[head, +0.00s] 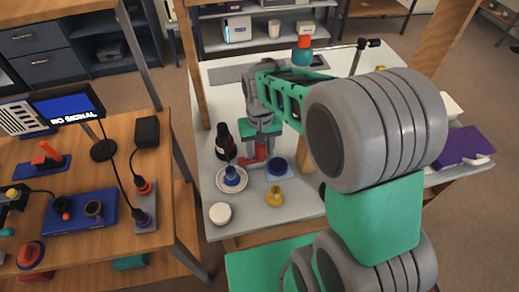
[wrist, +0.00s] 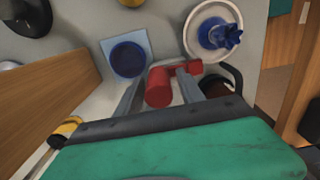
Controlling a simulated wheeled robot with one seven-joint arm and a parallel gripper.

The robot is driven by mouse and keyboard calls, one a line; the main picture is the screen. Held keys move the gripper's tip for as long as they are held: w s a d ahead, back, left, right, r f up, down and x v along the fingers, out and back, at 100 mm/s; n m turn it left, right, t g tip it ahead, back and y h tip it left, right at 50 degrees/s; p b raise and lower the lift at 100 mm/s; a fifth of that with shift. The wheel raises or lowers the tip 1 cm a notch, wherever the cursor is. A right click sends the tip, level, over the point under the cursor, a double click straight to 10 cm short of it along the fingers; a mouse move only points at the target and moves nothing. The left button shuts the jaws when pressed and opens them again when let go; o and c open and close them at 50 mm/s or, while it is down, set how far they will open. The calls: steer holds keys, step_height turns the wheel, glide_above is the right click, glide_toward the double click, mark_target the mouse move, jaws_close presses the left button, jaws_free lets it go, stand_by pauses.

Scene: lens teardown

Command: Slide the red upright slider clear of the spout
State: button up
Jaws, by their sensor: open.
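A red slider (wrist: 158,88) with a rounded upright part and a side arm lies between the fingers of my gripper (wrist: 160,80) in the wrist view. In the head view the red slider (head: 256,161) shows just below my gripper (head: 262,140), on the pale table. The jaws are open, one finger on each side of the red part; I cannot tell whether either touches it. I cannot make out a distinct spout; the jaws hide part of the slider's surroundings.
A blue cup on a light blue square (wrist: 128,57) and a white plate with a blue piece (wrist: 212,32) stand close by. A dark bottle (head: 224,142), a yellow pot (head: 275,196) and a white round piece (head: 220,213) are near. A wooden post stands behind.

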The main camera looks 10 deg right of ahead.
step_height(320, 180, up, 7)
steer(key=shift+r, duration=0.2)
stand_by(0.3)
steer(key=s+f, duration=0.4)
steer(key=s, duration=0.4)
step_height(320, 180, up, 8)
steer(key=s+d+t+p, duration=0.1)
steer(key=s+d+t, duration=0.1)
steer(key=t, duration=0.1)
steer(key=shift+s+d+f, duration=0.2)
steer(key=shift+d, duration=0.2)
